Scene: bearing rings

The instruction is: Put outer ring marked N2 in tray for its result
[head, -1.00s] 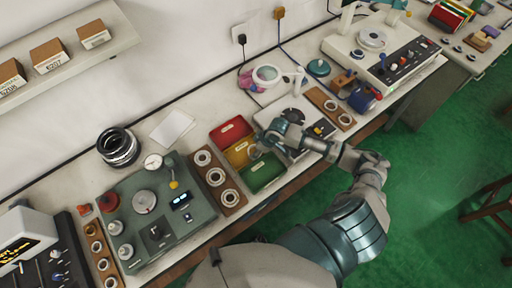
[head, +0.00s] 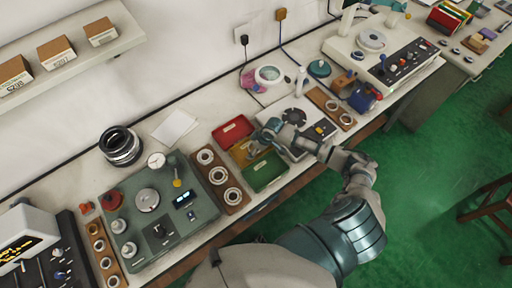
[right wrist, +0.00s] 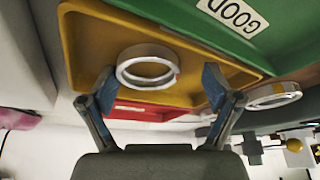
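My right gripper (head: 254,150) is over the yellow tray (head: 237,155), between the red tray (head: 224,137) and the green tray (head: 257,184). In the right wrist view my right gripper (right wrist: 160,88) has its fingers spread apart. A pale metal ring (right wrist: 133,80) appears between them, with a gap to the right finger; it seems to lie in the yellow tray (right wrist: 85,45). No N2 mark is legible on it. The green tray (right wrist: 285,20) carries a GOOD label. My left gripper is not in view.
A wooden rack (head: 216,190) with several rings stands left of the trays, next to a grey-green measuring device (head: 165,215). Another wooden rack (head: 318,96) lies to the right. A stack of dark rings (head: 120,146) stands at the back left.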

